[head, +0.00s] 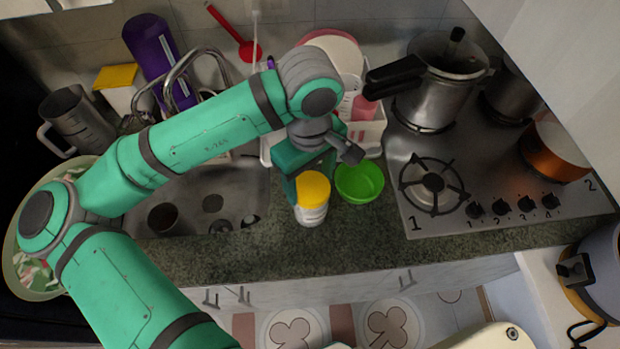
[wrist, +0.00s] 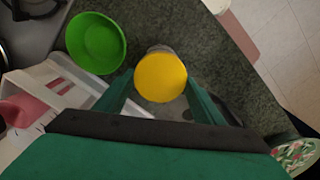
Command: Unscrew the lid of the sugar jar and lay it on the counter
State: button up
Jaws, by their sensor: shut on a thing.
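The sugar jar (head: 311,213) stands upright on the dark counter between the sink and the stove, with its yellow lid (head: 313,188) on top. In the wrist view the round yellow lid (wrist: 160,77) is between the tips of my gripper (wrist: 160,86), with the jar's pale side (wrist: 160,48) showing just beyond it. In the head view my gripper (head: 311,178) comes down from behind the jar and is shut on it at the lid. The fingertip contact is partly hidden by the lid.
A green bowl (head: 359,184) stands just right of the jar; it also shows in the wrist view (wrist: 96,43). A white rack (head: 368,135) is behind it. The stove (head: 480,185) is to the right and the sink (head: 205,205) to the left. The front counter strip (head: 310,248) is clear.

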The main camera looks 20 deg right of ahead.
jog(key=n, duration=0.5)
jog(key=o, duration=0.9)
